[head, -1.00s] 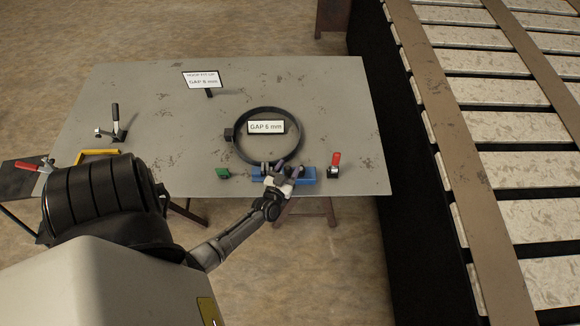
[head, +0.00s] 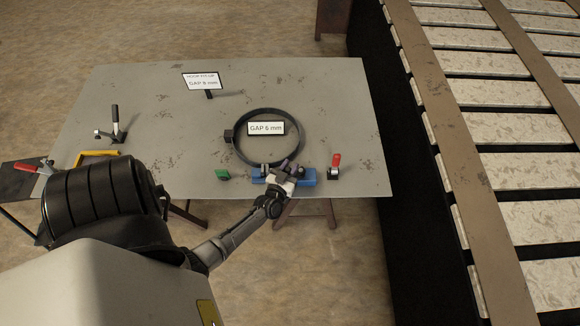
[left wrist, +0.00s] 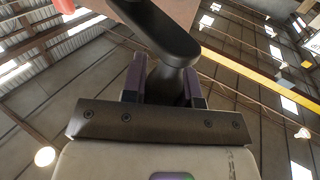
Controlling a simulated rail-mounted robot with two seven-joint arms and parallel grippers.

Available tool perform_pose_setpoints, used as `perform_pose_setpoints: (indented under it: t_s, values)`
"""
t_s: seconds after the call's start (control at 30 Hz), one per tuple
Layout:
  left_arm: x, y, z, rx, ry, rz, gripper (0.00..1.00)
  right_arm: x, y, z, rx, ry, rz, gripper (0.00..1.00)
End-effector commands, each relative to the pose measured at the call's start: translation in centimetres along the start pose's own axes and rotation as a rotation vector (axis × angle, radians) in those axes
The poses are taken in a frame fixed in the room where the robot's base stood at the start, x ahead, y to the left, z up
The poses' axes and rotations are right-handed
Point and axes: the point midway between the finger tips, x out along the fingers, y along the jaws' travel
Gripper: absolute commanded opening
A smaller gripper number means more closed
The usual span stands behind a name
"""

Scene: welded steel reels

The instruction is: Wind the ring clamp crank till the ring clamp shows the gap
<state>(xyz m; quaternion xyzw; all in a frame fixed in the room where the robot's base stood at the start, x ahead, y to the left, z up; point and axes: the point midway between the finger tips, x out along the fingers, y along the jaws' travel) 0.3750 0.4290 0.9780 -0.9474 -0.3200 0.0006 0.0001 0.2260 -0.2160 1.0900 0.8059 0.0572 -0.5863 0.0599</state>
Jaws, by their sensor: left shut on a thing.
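The ring clamp (head: 297,128) is a black hoop lying on the grey table. A white label (head: 266,128) inside it reads GAP and a small mm figure, apparently 5. The blue block (head: 307,177) sits at the ring's front edge. My left gripper (head: 288,168) is over this block and hides part of it. In the left wrist view, its purple-padded fingers (left wrist: 164,88) are shut on the handle of the dark crank (left wrist: 160,30), whose arm extends above them. My right gripper is not in view.
A white sign (head: 202,81) at the table's back reads GAP and a figure, apparently 6 mm. A red-handled clamp (head: 334,167) stands right of the blue block, a green block (head: 222,174) left. A black-handled clamp (head: 114,126) stands at the left. The table's (head: 345,90) back right is clear.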

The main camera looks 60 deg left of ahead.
Motion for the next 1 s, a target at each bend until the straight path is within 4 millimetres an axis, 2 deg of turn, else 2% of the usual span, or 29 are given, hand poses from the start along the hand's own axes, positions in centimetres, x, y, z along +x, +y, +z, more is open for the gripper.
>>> perform_pose_setpoints:
  t_s: [0.07,0.33,1.0]
  values:
    - [0.0,0.0,0.0,0.0,0.0,0.0,0.04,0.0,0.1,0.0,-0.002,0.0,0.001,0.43]
    - [0.1,-0.2,0.1,0.005,0.001,0.048,0.04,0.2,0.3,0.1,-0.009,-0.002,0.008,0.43]
    - [1.6,-1.0,0.2,0.004,0.0,0.448,0.04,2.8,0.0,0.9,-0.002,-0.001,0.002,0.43]
